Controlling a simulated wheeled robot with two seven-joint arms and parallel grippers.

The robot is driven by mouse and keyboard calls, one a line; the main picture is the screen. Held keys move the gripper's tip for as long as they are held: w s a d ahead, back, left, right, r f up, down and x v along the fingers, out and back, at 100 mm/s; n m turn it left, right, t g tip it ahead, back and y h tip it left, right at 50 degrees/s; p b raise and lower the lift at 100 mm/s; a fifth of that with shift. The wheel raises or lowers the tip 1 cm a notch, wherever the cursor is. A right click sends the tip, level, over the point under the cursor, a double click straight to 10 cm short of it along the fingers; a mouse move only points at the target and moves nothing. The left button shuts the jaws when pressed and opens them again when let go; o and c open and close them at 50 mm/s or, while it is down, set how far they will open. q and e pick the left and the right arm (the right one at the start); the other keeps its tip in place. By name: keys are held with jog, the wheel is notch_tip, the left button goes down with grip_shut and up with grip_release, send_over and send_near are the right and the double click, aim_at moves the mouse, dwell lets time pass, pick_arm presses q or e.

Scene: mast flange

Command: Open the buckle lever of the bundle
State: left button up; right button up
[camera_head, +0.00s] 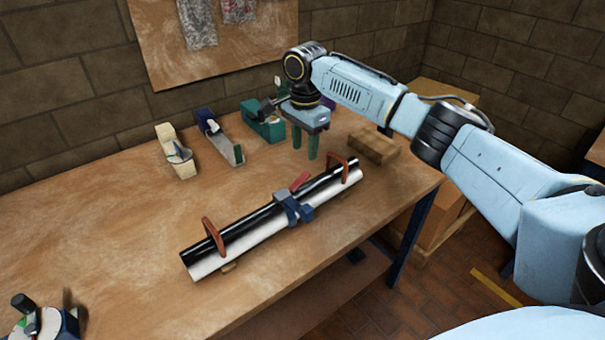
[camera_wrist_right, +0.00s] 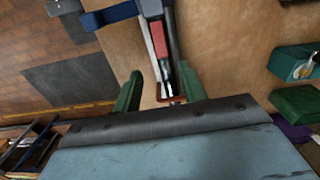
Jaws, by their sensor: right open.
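The bundle lies slantwise on the workbench in the head view: a black tube (camera_head: 245,223) beside a white tube (camera_head: 250,242). A blue buckle (camera_head: 290,210) sits around its middle, and its red lever (camera_head: 300,182) sticks up towards the back. In the right wrist view the red lever (camera_wrist_right: 158,38) lies beyond the fingertips, near the blue strap (camera_wrist_right: 110,15). My right gripper (camera_head: 306,145) is open and empty, green fingers pointing down, above the bench behind the bundle's right end. It also shows in the wrist view (camera_wrist_right: 162,88). My left gripper is out of view.
Brown loop handles (camera_head: 213,236) (camera_head: 344,167) rise near both bundle ends. Tape dispensers (camera_head: 176,152) (camera_head: 219,139) and a green holder (camera_head: 263,122) stand at the back. A wooden block (camera_head: 373,147) lies at the right. The bench's left middle is clear.

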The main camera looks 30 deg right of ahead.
aim_at(304, 176)
notch_tip(304, 176, down, 10)
jog(key=shift+w+r+b, duration=0.1)
jog(key=shift+b, duration=0.55)
jog(key=shift+c, duration=0.3)
